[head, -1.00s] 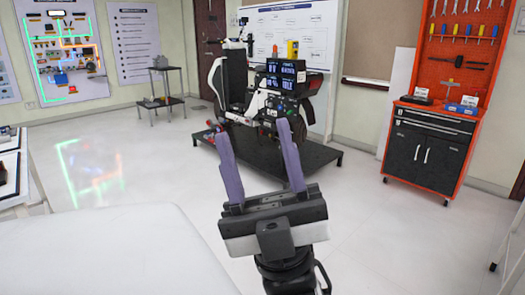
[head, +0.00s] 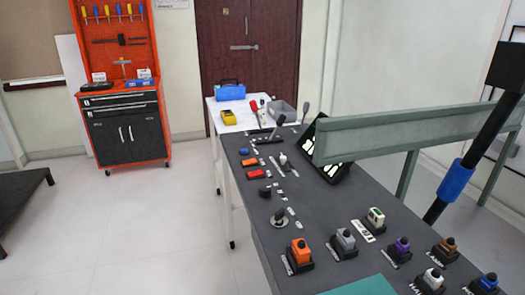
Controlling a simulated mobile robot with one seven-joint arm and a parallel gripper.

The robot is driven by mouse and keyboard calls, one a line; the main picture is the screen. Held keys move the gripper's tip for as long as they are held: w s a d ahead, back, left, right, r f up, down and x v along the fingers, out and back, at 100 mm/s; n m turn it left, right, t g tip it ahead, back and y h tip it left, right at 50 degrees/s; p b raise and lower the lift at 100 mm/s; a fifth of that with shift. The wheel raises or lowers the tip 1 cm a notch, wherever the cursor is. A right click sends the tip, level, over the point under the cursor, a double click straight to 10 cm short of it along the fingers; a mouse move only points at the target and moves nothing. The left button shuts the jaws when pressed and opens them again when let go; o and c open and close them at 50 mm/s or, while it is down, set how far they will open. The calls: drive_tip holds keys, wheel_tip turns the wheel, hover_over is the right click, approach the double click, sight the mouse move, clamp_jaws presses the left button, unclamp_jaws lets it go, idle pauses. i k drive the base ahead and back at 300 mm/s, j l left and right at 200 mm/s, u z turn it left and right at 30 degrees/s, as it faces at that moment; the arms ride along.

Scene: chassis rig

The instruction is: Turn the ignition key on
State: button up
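A dark grey bench (head: 232,170) carries several small switches and controls. On its left side, a dark knob-like part on a round silver base (head: 279,220) could be the ignition key switch, but it is too small to tell. A black control (head: 265,191) sits just behind it. No key can be made out with certainty. My gripper is out of view.
Coloured connector blocks, one of them orange (head: 300,251), stand along the bench's near part. A dark tilted screen (head: 331,165) and a green-grey beam (head: 420,130) are at right. An orange tool cabinet (head: 128,133) stands at left. The floor (head: 170,215) between is clear.

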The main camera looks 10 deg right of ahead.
sight(278, 215)
drive_tip(key=j+z, duration=0.15)
drive_tip(key=j, duration=0.45)
drive_tip(key=k+j+z, duration=0.15)
drive_tip(key=j, duration=0.5)
